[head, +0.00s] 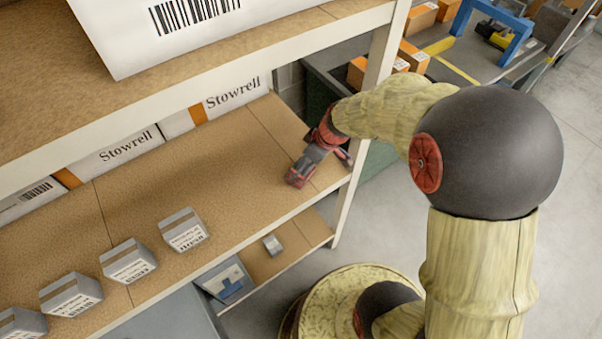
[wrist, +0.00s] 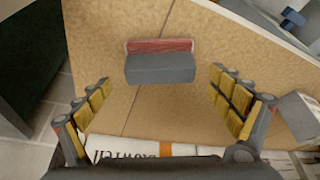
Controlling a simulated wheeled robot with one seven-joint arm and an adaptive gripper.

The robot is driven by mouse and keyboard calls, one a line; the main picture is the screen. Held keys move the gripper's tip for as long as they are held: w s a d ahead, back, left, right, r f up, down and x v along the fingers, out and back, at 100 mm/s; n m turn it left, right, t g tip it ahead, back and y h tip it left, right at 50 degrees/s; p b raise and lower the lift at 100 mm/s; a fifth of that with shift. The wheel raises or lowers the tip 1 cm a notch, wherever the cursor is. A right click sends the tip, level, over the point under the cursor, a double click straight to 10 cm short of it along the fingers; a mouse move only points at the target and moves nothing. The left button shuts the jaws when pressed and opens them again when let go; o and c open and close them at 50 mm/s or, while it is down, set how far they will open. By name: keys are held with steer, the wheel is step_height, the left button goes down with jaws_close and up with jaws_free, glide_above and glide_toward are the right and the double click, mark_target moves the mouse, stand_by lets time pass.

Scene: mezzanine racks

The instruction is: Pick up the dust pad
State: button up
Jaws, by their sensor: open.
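The dust pad (wrist: 160,66) seems to be the grey block with a reddish strip along its far side. It lies on the tan shelf board in the wrist view. My gripper (wrist: 160,80) is open, with one yellow-padded finger to each side of the pad's line and the pad ahead between them. Nothing is held, and I cannot tell how far the fingertips are above the board. In the head view my gripper (head: 320,166) is over the right end of the middle shelf; the pad is hard to make out there against the gripper.
White Stowrell boxes (head: 235,94) stand along the shelf's back. Several small grey cartons (head: 185,230) line its left front. The upper shelf (head: 190,90) hangs above, and a white upright (head: 362,150) stands at the right end. The board left of my gripper is clear.

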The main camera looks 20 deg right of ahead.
steer(key=x, duration=0.2)
steer(key=shift+w+f+b, duration=0.1)
steer(key=shift+f+b, duration=0.2)
steer(key=shift+f, duration=0.05)
steer(key=c, duration=1.3)
steer(key=shift+r, duration=0.1)
steer(key=shift+c, duration=0.2)
